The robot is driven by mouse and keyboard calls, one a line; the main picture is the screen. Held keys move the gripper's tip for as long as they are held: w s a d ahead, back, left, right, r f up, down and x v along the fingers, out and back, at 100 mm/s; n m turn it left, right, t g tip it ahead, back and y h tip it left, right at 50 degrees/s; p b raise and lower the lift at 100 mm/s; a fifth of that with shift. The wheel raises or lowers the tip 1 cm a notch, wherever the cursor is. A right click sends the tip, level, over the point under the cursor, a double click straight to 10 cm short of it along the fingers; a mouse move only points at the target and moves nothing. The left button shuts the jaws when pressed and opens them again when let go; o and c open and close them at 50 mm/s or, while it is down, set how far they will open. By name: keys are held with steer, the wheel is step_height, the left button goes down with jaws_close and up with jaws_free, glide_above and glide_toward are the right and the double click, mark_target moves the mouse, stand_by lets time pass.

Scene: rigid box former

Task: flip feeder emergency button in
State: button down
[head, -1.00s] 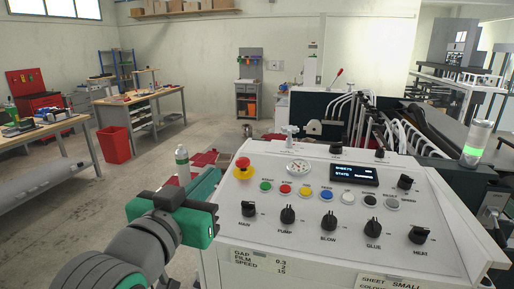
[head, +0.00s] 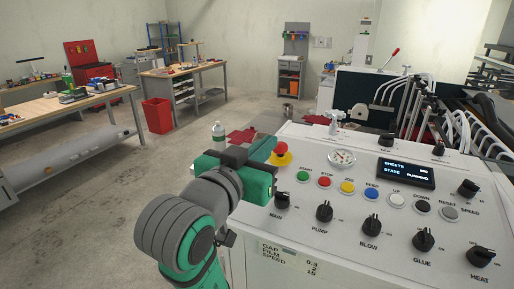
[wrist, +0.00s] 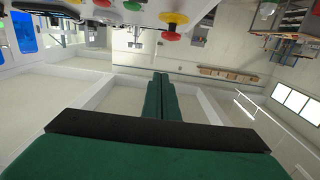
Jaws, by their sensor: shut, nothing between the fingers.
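The emergency button is a red mushroom head (head: 281,149) on a yellow base (head: 281,160), at the upper left of the white sloping control panel (head: 300,232). My green gripper (head: 270,147) is shut and empty, with its fingertips just left of the button in the head view, partly covering it. The wrist view shows the closed fingertips (wrist: 160,76) pointing ahead. There the red head (wrist: 170,36) and yellow base (wrist: 174,18) appear above the tips, with a gap in the picture. Whether they touch is not clear from the head view.
Beside the button are a gauge (head: 342,157), a row of coloured push buttons, several black knobs and a display (head: 406,173) reading "RUNNING". A bottle (head: 218,134) stands behind my gripper. Workbenches and a red bin (head: 157,115) lie left across open floor.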

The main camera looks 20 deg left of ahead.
glide_above(280, 149)
steer(key=s, duration=0.2)
steer(key=f, duration=0.2)
steer(key=shift+a+f, duration=0.5)
steer(key=shift+f, duration=0.45)
steer(key=shift+d+f, duration=0.15)
steer(key=shift+d, duration=0.25)
steer(key=shift+a, duration=0.2)
